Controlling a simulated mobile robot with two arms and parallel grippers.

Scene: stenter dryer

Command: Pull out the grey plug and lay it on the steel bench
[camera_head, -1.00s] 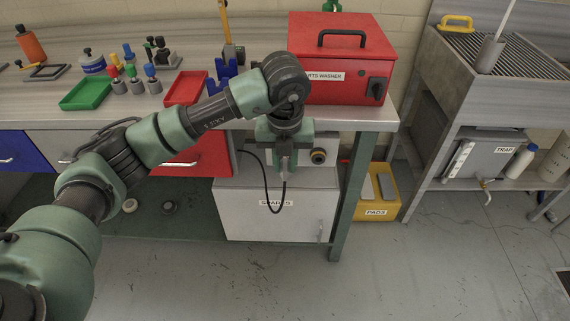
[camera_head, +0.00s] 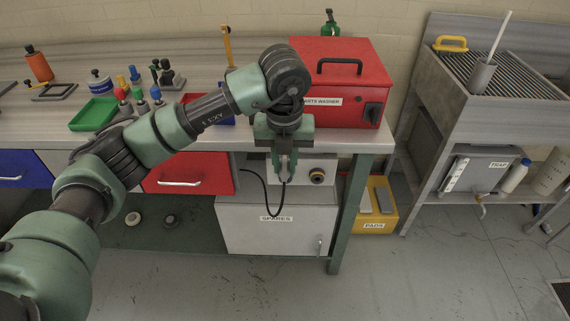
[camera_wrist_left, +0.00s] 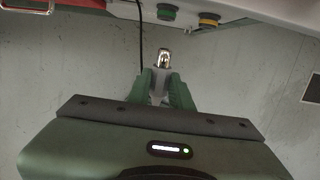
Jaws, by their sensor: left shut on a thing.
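My left gripper (camera_head: 284,166) points down in front of the steel bench's (camera_head: 368,141) front edge. Its fingers are closed on the grey plug (camera_head: 284,170), which is mostly hidden there. In the left wrist view the grey plug (camera_wrist_left: 160,82) sits between the green fingers of the left gripper (camera_wrist_left: 161,88), its bright metal end standing out with grey floor behind it. It appears clear of the sockets. A black cord (camera_head: 265,194) loops near the plug. The right gripper is not in view.
A box with a yellow-ringed socket (camera_head: 317,176) is under the bench; a green socket (camera_wrist_left: 166,12) shows beside it in the wrist view. The red parts washer (camera_head: 345,85), green tray (camera_head: 94,114) and small coloured items occupy the bench top. A yellow bin (camera_head: 376,207) stands right.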

